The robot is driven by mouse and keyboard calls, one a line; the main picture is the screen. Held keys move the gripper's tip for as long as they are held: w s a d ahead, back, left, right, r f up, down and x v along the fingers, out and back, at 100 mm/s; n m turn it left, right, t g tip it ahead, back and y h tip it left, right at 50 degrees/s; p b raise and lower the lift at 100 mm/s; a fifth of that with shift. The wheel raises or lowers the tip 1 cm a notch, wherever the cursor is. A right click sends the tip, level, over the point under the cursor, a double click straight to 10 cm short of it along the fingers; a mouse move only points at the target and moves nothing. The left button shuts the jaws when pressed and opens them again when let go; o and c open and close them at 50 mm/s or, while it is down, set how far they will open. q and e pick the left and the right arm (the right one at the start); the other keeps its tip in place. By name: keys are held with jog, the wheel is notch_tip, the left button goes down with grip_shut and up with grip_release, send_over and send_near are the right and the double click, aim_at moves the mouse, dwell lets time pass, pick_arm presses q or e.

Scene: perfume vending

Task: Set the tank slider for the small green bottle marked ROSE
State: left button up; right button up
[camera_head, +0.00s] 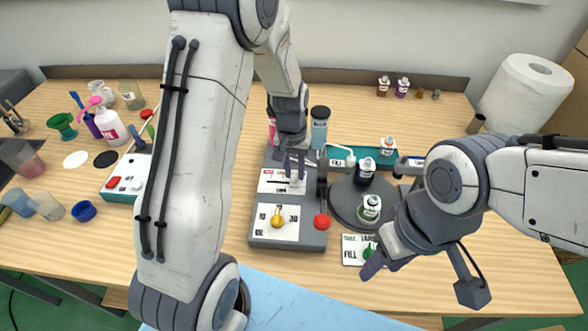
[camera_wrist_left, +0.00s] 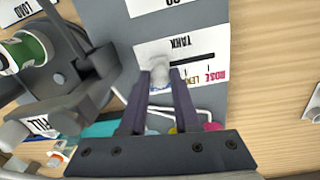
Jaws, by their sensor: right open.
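The tank slider knob (camera_wrist_left: 160,72) is a pale knob at the left end of its dark slot in the left wrist view, away from the ROSE label (camera_wrist_left: 215,76). My left gripper (camera_head: 297,172) is over the white TANK panel (camera_head: 272,184) of the grey machine. Its two purple fingers (camera_wrist_left: 160,84) close around the knob from both sides. A LEMON label is partly hidden by a finger. The small green bottle (camera_head: 369,209) stands upright on the dark round turntable (camera_head: 345,192).
A yellow dial (camera_head: 277,221) and a red button (camera_head: 321,221) are on the machine's front. Cups and a pink-topped bottle (camera_head: 110,122) stand at left.

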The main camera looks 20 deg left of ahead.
pick_arm(q)
grip_shut()
dwell(1.1)
